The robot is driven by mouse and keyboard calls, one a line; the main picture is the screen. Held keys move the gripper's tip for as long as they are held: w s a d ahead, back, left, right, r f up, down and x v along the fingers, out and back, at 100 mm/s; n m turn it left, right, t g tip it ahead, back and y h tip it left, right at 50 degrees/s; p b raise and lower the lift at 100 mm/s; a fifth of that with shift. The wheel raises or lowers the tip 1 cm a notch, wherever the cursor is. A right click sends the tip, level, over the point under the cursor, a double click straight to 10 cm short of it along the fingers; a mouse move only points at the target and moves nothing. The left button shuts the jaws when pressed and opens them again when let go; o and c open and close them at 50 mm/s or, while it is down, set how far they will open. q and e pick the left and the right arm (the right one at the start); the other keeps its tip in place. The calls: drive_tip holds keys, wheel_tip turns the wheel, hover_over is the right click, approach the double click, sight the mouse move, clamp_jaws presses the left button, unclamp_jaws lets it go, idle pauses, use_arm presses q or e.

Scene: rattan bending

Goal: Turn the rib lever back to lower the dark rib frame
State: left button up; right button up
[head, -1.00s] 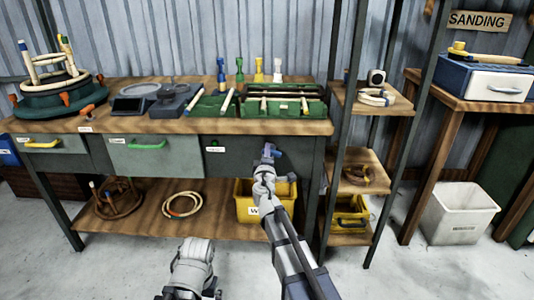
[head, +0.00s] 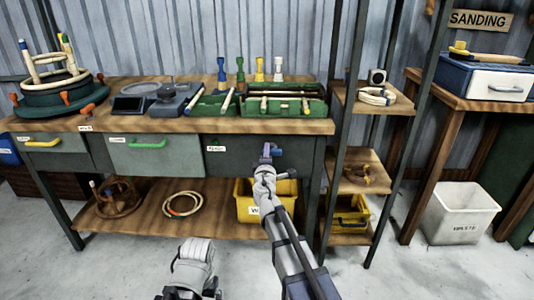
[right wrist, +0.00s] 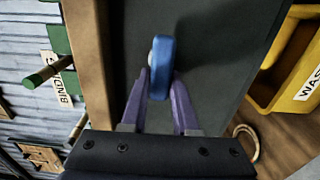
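A blue handle, which looks like the rib lever (right wrist: 161,67), sticks out from the dark front panel under the workbench top. In the head view it is a small blue shape (head: 278,152). My right gripper (head: 268,160) is at this lever. I cannot tell for certain which thing is the dark rib frame; a dark green round form (head: 58,100) with upright posts stands at the bench's left end. My left gripper is not in view.
A yellow bin (head: 248,208) stands on the lower shelf just under the lever; it also shows in the right wrist view (right wrist: 283,75). A dark shelf post (head: 335,150) rises to the right of my right arm. Green trays (head: 285,112) sit on the bench top.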

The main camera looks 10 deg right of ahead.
drive_tip(key=o, duration=0.4)
drive_tip(key=shift+o, duration=0.2)
drive_tip(key=shift+s, duration=0.15)
drive_tip(key=v, duration=0.7)
drive_tip(key=shift+s, duration=0.25)
drive_tip(key=shift+a, duration=0.15)
